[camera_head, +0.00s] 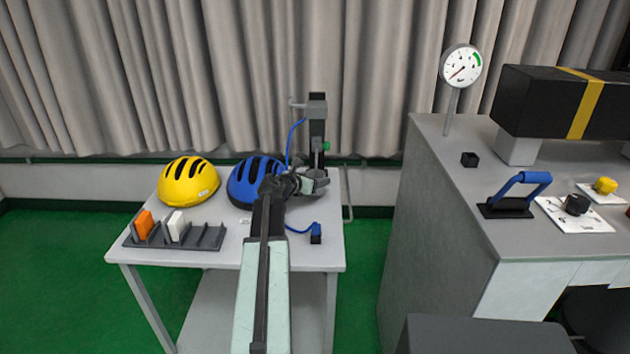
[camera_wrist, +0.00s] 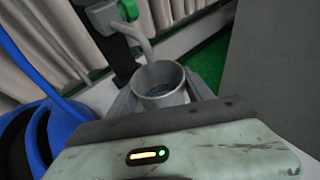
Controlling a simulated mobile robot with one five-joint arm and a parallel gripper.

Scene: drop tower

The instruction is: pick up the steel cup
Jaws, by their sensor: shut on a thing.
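The steel cup (camera_wrist: 160,88) is a grey, round, open-topped vessel in the middle of the wrist view. My gripper (camera_wrist: 162,98) has a finger on each side of it and is shut on it. The cup's lower part is hidden behind my gripper body. A bent grey spout (camera_wrist: 140,38) comes down to the cup's mouth; I cannot tell whether it touches the rim. In the head view my gripper (camera_head: 314,183) is at the right back of the small white table, by the foot of the dark stand, and mostly hides the cup.
The dark stand (camera_head: 317,130) has a green knob (camera_head: 325,146) and a blue hose (camera_head: 292,140). Blue helmet (camera_head: 245,183) and yellow helmet (camera_head: 188,182) lie left of my arm. A grey rack (camera_head: 206,238) is in front. A tall grey counter (camera_head: 440,200) stands right, across a floor gap.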

